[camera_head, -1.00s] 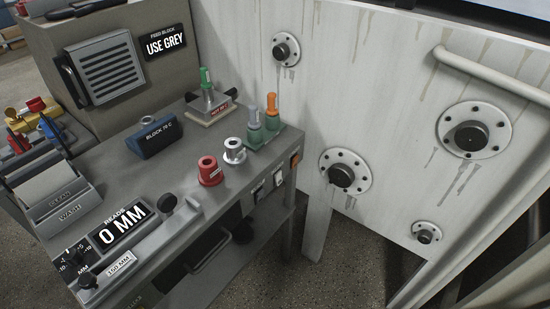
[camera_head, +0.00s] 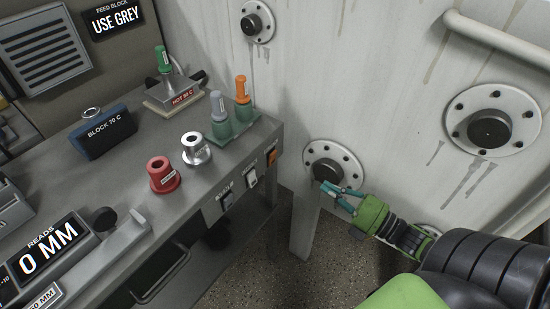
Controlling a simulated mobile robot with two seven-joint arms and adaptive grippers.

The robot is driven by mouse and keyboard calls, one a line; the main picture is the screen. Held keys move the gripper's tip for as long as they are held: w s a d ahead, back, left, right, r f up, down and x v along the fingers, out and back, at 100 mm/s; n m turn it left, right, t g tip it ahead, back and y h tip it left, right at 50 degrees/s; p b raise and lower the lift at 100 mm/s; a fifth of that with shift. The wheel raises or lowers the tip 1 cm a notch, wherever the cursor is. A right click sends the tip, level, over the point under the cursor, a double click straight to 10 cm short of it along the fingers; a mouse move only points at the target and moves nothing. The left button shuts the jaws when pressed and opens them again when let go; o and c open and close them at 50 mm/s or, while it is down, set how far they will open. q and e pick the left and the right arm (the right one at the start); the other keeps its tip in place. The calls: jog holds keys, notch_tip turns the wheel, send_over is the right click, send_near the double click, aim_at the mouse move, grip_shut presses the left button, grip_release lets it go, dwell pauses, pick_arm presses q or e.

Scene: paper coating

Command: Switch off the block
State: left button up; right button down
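The blue block (camera_head: 103,143) reads "BLOCK 70 C" and sits on the grey bench top at the left. On the bench's front edge are a dark rocker switch (camera_head: 227,200), a paler switch (camera_head: 252,180) and an orange switch (camera_head: 272,157). Their small labels are too blurred to read surely, so I cannot tell which belongs to the block. My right gripper (camera_head: 328,193) has its teal fingers apart and empty. It is right of the switches, in front of a round wall flange, touching none of the switches. My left gripper is not in view.
A red spool (camera_head: 164,175) and a silver spool (camera_head: 196,149) stand near the bench's front edge. A green-handled tool rests on a hot plate (camera_head: 173,95). A flange (camera_head: 333,163) projects from the white wall.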

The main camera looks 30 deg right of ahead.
send_near(274, 155)
jog(key=p+x, duration=0.1)
jog(key=x, duration=0.5)
jog(key=shift+a+r, duration=0.15)
jog(key=shift+w+a, duration=0.2)
jog(key=shift+w, duration=0.3)
jog(key=shift+w+a+r+g+h+p, duration=0.1)
jog(key=shift+w+r+g+h+p, duration=0.25)
jog(key=shift+p, duration=0.8)
jog(key=shift+s+f+b, duration=0.1)
jog(key=shift+f+b, duration=0.1)
jog(key=shift+b, duration=0.1)
